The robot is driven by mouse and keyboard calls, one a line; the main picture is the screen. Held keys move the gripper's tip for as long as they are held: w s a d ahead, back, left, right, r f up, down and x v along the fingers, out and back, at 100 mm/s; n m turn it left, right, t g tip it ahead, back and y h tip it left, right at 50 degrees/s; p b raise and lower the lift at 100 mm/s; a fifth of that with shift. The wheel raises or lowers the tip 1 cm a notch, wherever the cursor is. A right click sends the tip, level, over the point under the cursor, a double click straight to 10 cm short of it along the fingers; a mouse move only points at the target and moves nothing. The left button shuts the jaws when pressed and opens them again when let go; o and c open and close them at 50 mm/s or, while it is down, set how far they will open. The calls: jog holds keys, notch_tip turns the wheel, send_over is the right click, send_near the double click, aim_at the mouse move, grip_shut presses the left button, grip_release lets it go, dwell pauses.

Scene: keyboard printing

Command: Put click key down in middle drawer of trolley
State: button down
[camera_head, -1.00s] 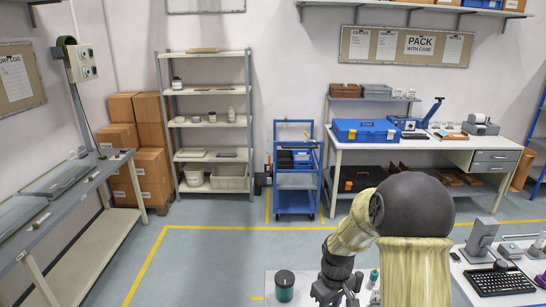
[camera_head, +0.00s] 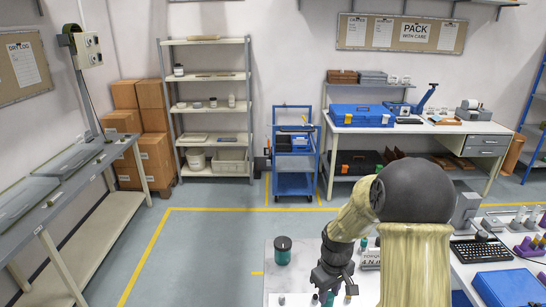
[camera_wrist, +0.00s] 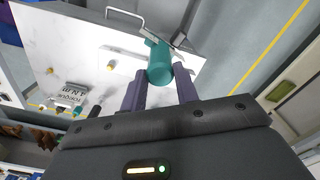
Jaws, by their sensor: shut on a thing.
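The click key (camera_wrist: 160,62) shows as a teal cylinder between the two fingers of my gripper (camera_wrist: 160,88) in the wrist view. My gripper is shut on it. In the head view my gripper (camera_head: 328,290) is low over the white table (camera_head: 300,262), with a bit of teal at its fingers; most of the key is hidden there. The blue trolley (camera_head: 293,165) stands across the room, left of the far workbench. Its middle level shows blue and dark contents. I cannot tell how far any drawer is open.
A dark-lidded teal jar (camera_head: 282,252) stands on the white table left of my gripper. A labelled block (camera_head: 370,259) stands to the right. A keyboard (camera_head: 480,250) and a blue box (camera_head: 508,288) are further right. Open floor (camera_head: 215,245) lies between table and trolley.

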jog(key=shift+s, duration=0.2)
jog(key=shift+s+f, duration=0.25)
notch_tip(320, 180, down, 24)
jog(key=m+b, duration=0.6)
jog(key=b, duration=0.2)
jog(key=shift+f, duration=0.15)
jog(key=shift+d, duration=0.1)
